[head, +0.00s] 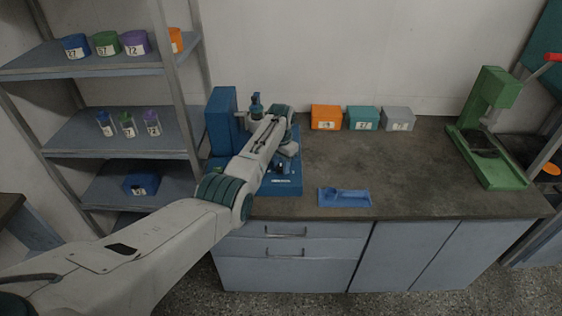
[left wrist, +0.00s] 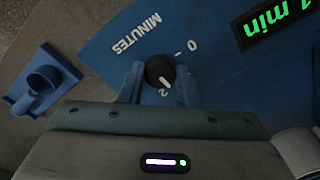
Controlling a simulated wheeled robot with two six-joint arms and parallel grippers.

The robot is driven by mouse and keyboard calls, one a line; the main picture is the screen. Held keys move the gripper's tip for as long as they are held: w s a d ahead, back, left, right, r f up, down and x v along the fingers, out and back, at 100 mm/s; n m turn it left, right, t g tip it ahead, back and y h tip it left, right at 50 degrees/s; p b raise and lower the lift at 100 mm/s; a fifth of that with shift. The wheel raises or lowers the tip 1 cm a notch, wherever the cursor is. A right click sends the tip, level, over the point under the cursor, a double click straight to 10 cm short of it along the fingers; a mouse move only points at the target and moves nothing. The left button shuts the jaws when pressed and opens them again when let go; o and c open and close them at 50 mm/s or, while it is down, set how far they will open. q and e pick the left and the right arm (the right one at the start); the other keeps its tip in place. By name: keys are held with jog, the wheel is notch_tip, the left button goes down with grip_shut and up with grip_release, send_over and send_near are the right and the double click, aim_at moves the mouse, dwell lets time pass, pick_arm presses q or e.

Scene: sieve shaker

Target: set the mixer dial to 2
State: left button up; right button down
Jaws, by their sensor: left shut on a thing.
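The blue mixer (head: 222,122) stands at the left end of the worktop, with its base partly hidden behind my left arm. My left gripper (head: 281,166) is low over the front of its base. In the left wrist view, the black dial (left wrist: 158,68) sits between the two blue fingers of my left gripper (left wrist: 160,82), which is shut on it. The dial's white mark points down and slightly right, close to the printed 2. The printed 0 and the word MINUTES are above the dial. A green-lit display (left wrist: 272,22), cut by the frame edge, appears to read 1 min.
A blue tray (head: 344,203) lies right of the mixer near the front edge. Orange (head: 326,125), teal (head: 363,125) and grey (head: 398,126) boxes stand at the wall. A green press (head: 487,150) is at right. The middle worktop is clear. Shelves (head: 110,140) stand at left.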

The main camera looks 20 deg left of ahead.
aim_at(281, 167)
pick_arm(q)
jog(key=m, duration=0.1)
jog(key=m+p, duration=0.1)
jog(key=m, duration=0.1)
jog(key=shift+r+m, duration=0.2)
jog(key=shift+m, duration=0.1)
jog(key=shift+m+p, duration=0.3)
jog(key=shift+m, duration=1.2)
jog(key=shift+w, duration=0.1)
jog(key=o, duration=1)
jog(key=shift+c, duration=0.2)
jog(key=shift+f, duration=0.1)
notch_tip(281, 167, up, 11)
jog(key=b, duration=0.1)
jog(key=shift+f, duration=0.1)
